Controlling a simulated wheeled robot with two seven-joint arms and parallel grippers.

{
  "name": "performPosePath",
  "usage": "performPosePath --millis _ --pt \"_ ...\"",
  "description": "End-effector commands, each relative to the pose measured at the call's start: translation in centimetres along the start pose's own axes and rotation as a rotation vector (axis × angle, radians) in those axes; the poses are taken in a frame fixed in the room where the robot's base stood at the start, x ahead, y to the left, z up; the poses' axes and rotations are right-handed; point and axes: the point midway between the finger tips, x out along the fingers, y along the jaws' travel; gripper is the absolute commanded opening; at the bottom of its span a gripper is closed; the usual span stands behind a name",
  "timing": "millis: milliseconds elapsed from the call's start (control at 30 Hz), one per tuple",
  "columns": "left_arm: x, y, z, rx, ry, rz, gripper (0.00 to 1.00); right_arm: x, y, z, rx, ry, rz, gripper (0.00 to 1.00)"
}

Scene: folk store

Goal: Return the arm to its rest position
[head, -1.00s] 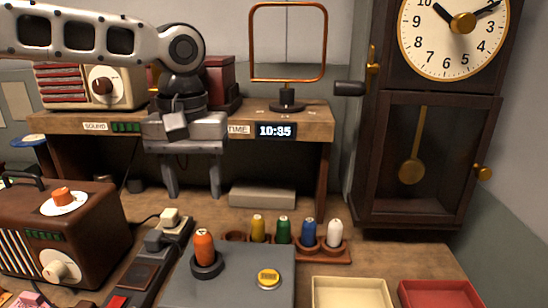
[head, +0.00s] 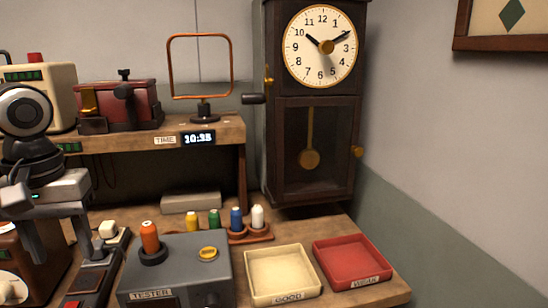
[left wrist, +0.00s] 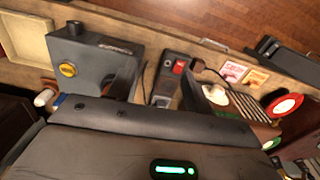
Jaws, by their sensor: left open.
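My left gripper (head: 55,228) is at the left edge of the head view, partly cut off by the frame. It hangs fingers down, open, with nothing seen between the fingers. It is in front of the shelf, left of the grey tester (head: 178,270), and overlaps the brown radio (head: 35,262) in the picture. The left wrist view looks down on the tester (left wrist: 95,62) and a power strip (left wrist: 172,78). Dark parts of my own gripper fill its lower part. My right arm and gripper are not in view.
An orange spool (head: 150,238) stands on the tester, with several spools in a rack (head: 250,235) behind. A cream tray (head: 283,268) and a red tray (head: 352,258) are on the right. A tall clock (head: 315,145) stands behind. The shelf (head: 215,130) holds a wire loop (head: 203,70).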

Motion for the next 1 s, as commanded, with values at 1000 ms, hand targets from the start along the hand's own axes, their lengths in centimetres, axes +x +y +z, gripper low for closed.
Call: performPosePath --millis 1000 --pt "31.2 -5.0 17.8 0.446 0.106 0.037 0.52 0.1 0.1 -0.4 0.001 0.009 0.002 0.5"
